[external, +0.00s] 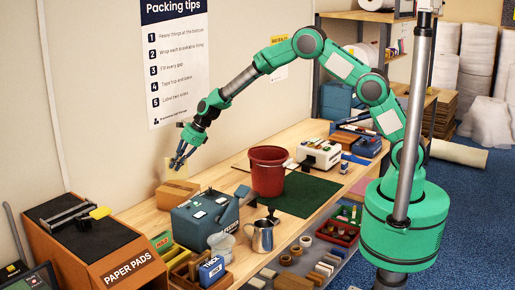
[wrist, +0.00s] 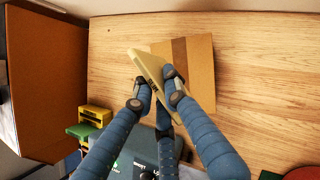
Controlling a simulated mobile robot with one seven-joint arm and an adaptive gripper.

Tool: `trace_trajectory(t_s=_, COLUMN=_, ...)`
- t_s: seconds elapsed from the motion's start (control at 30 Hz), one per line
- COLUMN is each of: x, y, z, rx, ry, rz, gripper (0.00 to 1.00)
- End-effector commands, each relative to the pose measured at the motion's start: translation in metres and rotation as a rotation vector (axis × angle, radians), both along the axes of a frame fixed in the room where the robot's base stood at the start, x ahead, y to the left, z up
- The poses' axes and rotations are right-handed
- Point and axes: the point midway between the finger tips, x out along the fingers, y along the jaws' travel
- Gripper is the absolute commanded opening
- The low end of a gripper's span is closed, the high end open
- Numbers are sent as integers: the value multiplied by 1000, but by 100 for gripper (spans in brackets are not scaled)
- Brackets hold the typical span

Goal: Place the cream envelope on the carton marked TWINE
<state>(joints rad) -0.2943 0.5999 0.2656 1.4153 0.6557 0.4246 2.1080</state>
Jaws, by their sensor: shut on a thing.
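My gripper (external: 180,161) is shut on the cream envelope (external: 171,171), held upright on edge above the bench near the wall. In the wrist view, the fingers (wrist: 154,90) pinch the envelope (wrist: 146,62), which sits at a slant. A brown carton (external: 178,194) lies on the bench just below the envelope. In the wrist view, this carton (wrist: 203,68) has a darker tape strip, and the envelope covers part of its left side. I can read no TWINE mark on it. I cannot tell whether the envelope touches the carton.
A blue-grey machine (external: 205,217) stands close in front of the carton. A red bucket (external: 268,172) stands to the right on a green mat (external: 310,197). A metal jug (external: 262,236) is at the front edge. The PAPER PADS box (external: 125,272) is at left.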

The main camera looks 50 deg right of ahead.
Motion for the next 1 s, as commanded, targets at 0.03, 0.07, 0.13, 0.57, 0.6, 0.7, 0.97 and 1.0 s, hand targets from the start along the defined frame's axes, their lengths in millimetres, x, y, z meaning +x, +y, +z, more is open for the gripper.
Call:
trace_trajectory(t_s=0.03, x=3, y=1, z=0, rx=1, ry=-1, rz=0, gripper=0)
trace_trajectory(t_s=0.07, x=4, y=1, z=0, rx=1, ry=-1, rz=0, gripper=0)
trace_trajectory(t_s=0.13, x=5, y=2, z=0, rx=1, ry=-1, rz=0, gripper=0)
trace_trajectory(t_s=0.57, x=4, y=2, z=-8, rx=0, ry=1, rz=-1, gripper=0)
trace_trajectory(t_s=0.6, x=4, y=2, z=-12, rx=-1, ry=2, rz=1, gripper=0)
trace_trajectory(t_s=0.7, x=4, y=1, z=-24, rx=0, ry=3, rz=-1, gripper=0)
trace_trajectory(t_s=0.97, x=5, y=2, z=-36, rx=0, ry=-1, rz=-1, gripper=0)
trace_trajectory(t_s=1.0, x=5, y=2, z=-35, rx=0, ry=-1, rz=-1, gripper=0)
